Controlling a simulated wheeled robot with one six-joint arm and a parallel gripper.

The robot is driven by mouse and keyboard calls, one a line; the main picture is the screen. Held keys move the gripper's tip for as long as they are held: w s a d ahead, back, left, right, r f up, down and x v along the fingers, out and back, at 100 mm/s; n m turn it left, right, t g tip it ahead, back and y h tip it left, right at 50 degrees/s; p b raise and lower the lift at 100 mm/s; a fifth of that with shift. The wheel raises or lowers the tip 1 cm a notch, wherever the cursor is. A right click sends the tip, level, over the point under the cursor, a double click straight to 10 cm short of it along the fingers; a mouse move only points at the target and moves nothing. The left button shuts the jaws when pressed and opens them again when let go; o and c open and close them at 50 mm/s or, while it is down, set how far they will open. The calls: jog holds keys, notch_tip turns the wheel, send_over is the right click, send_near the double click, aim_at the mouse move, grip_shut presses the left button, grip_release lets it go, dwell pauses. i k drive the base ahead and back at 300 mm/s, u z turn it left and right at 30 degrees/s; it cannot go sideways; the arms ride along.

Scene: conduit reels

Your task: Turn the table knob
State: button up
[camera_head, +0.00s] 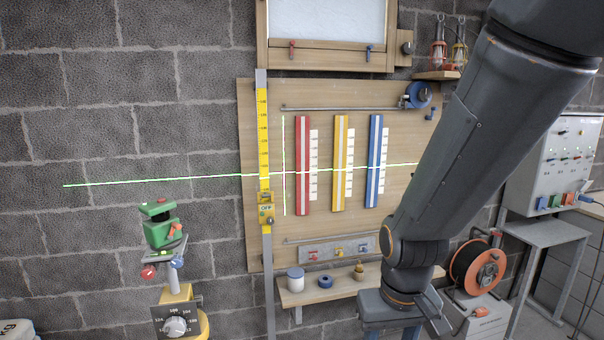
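A green laser level (160,228) stands on a small plate at the left, in front of the block wall. Below it, a red knob (149,272) and a blue knob (177,263) stick out from the plate's mount. Lower down, a yellow stand (180,292) carries a black dial plate with numbers and a pale round knob (178,326) at the bottom edge. I cannot tell which of these is the table knob. My arm comes down from the top right, well to the right of the knobs. My gripper is not in view.
A wooden board (325,230) holds red, yellow and blue strips and a yellow upright scale (264,130). Green-white laser lines cross it. A shelf (340,290) with small jars is below. An orange cable reel (478,268) stands at the right. Open space lies between stand and arm.

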aim_at(176, 260)
jog(key=z, duration=2.05)
jog(key=k, duration=1.25)
jog(key=u, duration=1.8)
